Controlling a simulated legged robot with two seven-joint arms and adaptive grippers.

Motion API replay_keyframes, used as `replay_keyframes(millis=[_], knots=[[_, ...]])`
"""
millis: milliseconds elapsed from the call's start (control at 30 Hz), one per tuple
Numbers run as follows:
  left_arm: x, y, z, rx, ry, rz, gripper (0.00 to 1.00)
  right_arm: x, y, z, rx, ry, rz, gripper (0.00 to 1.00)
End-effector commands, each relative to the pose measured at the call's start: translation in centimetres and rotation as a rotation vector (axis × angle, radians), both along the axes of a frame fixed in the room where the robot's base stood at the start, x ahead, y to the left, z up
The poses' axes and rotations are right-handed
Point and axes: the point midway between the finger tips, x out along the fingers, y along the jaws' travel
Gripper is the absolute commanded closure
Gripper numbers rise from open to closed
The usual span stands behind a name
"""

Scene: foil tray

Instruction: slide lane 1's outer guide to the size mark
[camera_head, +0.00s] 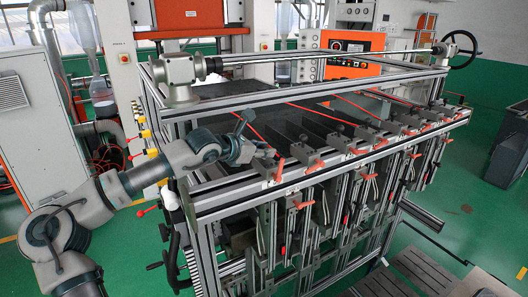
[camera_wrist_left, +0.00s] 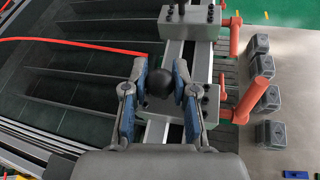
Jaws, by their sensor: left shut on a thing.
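My left gripper (camera_head: 258,151) reaches in from the left to the first clamp block on the front beam. In the left wrist view its two fingers (camera_wrist_left: 159,84) are shut on a round black knob (camera_wrist_left: 158,84), one finger on each side. A red lever (camera_wrist_left: 258,92) sticks out from the block's right side. In the head view the first red lever (camera_head: 279,170) shows just right of the gripper. I cannot make out a size mark. My right gripper is out of view.
A second grey block (camera_wrist_left: 190,20) with its own red lever (camera_wrist_left: 234,34) stands farther up in the wrist view. A thin red hose (camera_wrist_left: 80,44) crosses the dark slats on the left. Several grey blocks (camera_wrist_left: 271,134) lie on the plate at right. A handwheel (camera_head: 461,49) stands far right.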

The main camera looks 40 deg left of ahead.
Motion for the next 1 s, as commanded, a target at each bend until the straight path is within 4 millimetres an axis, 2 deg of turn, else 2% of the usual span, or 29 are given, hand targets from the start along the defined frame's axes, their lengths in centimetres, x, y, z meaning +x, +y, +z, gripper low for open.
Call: replay_keyframes(millis=[33, 100, 133, 400, 533, 1000], knots=[[0.0, 0.1, 0.1, 0.0, -0.001, 0.001, 0.66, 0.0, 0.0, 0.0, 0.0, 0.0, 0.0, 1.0], [0.0, 0.1, 0.1, 0.0, -0.001, 0.001, 0.48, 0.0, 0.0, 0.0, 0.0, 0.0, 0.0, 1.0], [0.0, 0.0, 0.1, 0.0, -0.001, 0.001, 0.47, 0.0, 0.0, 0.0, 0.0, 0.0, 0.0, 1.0], [0.0, -0.1, 0.1, 0.001, 0.0, 0.0, 0.47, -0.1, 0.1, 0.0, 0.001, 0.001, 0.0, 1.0], [-0.8, -0.1, 0.5, 0.001, -0.002, 0.0, 0.47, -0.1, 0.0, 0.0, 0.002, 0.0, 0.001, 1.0], [-8.6, 1.2, 3.6, -0.002, -0.005, -0.002, 0.47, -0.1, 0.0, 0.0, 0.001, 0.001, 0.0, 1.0]])
